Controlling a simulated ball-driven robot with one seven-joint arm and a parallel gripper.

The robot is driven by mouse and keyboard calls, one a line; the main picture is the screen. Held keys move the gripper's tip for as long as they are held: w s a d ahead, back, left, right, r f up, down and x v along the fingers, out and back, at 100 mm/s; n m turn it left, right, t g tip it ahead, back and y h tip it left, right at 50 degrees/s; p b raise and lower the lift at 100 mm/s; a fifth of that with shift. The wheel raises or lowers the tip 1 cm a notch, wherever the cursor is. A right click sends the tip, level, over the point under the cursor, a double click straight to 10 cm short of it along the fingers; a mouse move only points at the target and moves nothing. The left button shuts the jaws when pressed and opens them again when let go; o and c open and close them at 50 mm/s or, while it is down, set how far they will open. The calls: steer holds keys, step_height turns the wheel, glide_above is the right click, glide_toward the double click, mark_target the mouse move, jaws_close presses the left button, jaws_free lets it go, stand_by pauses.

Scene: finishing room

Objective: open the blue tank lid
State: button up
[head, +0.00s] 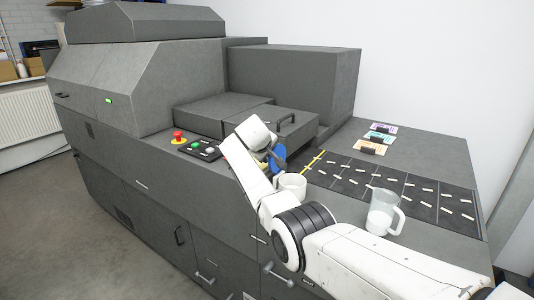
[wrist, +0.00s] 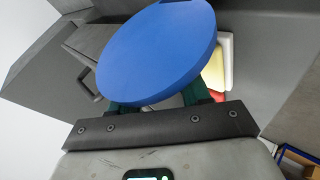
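The blue lid (wrist: 160,52) is a thick round disc. In the wrist view it fills the space in front of my gripper (wrist: 160,99), tilted, with its plain face and part of its rim showing. Two dark green fingers stand apart and run behind the disc; their tips are hidden, so I cannot tell whether they hold it. In the head view the blue lid (head: 279,157) is a narrow, steeply tilted patch beside my wrist, and my fingers are mostly hidden. The tank's opening is not visible.
A white-rimmed container with pale yellow inside (wrist: 219,62) shows behind the lid, with a red patch under it. A button panel (head: 198,148) and grey hood handle (head: 287,120) are close by.

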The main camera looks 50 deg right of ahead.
steer(key=shift+a+r, duration=0.1)
steer(key=shift+r, duration=0.05)
steer(key=b+v, duration=0.1)
steer(key=v, duration=0.9)
steer(key=shift+a, duration=0.2)
steer(key=shift+s+r, duration=0.1)
steer(key=s+a+f+y, duration=0.2)
steer(key=s+a+f, duration=0.35)
steer(key=f, duration=0.35)
steer(key=s+a+f+y, duration=0.1)
steer(key=s+a+f, duration=0.3)
steer(key=a+f, duration=0.3)
steer(key=s+a+f+y, duration=0.2)
steer(key=s+a+f, duration=0.25)
steer(key=f, duration=0.55)
steer(key=s+a+f+g+y, duration=0.1)
steer(key=s+a+f, duration=0.1)
steer(key=s+a, duration=0.3)
steer(key=s+a+f+g+y, duration=0.1)
steer(key=s+a+f, duration=0.2)
steer(key=s, duration=0.9)
steer(key=s+a+f+g+y, duration=0.1)
steer(key=s+a+f, duration=0.1)
steer(key=s+a, duration=0.5)
steer(key=s, duration=0.2)
steer(key=shift+s+f+y, duration=0.3)
steer(key=shift+s+f, duration=0.05)
steer(key=shift+f, duration=0.05)
steer(key=shift+c, duration=0.4)
